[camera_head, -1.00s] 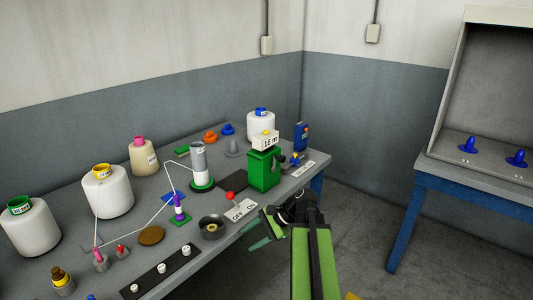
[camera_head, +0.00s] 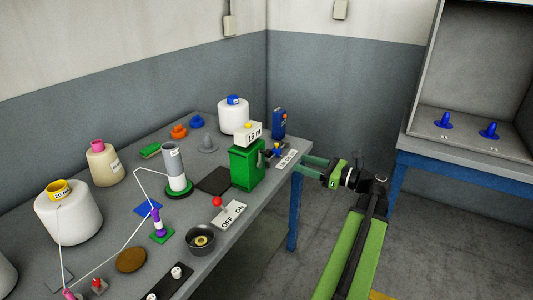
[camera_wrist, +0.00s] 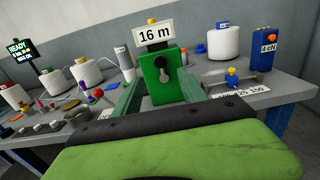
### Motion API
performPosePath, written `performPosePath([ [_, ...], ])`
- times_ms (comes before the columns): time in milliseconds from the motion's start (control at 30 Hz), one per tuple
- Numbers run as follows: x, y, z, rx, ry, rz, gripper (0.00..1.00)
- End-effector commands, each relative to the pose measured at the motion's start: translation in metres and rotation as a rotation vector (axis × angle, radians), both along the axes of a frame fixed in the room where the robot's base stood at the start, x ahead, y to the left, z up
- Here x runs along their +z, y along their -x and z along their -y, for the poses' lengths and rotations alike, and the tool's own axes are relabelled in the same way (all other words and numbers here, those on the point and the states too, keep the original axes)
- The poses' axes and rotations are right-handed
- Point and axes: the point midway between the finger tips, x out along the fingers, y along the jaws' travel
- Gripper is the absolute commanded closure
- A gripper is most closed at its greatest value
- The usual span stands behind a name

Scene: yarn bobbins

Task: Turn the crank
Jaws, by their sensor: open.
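The green box (camera_head: 247,166) stands near the right end of the table, with a "16 m" display (camera_head: 248,134) on top. In the wrist view the green box (camera_wrist: 167,80) is straight ahead, between my fingers as seen from there. Its black crank (camera_wrist: 164,74) shows on the near face; in the head view the crank (camera_head: 269,154) juts from the box's right side. My gripper (camera_head: 304,167) is open and empty, off the table's edge to the right of the box. Its fingers point at the box and are apart from the crank.
A small slider with a yellow-blue knob (camera_wrist: 232,77) and number scale is right of the box. A blue "cN" device (camera_wrist: 265,54) stands behind it. A red-knobbed OFF/ON switch (camera_head: 218,202) is left of the box. Bobbins and yarn fill the table's left. Floor at right is free.

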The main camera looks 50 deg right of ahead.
Motion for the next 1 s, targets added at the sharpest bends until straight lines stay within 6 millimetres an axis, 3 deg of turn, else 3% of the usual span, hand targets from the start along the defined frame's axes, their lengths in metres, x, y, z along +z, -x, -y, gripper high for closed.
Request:
performPosePath([
  [300, 0.000, -0.080, -0.020, 0.004, 0.001, -0.001, 0.51],
  [500, 0.000, -0.120, -0.030, 0.003, 0.001, -0.001, 0.51],
  [700, 0.000, -0.137, -0.034, 0.001, 0.002, 0.000, 0.51],
  [967, 0.000, -0.138, -0.035, 0.001, 0.002, 0.000, 0.51],
  [1000, 0.000, -0.138, -0.035, 0.001, 0.002, 0.000, 0.55],
])
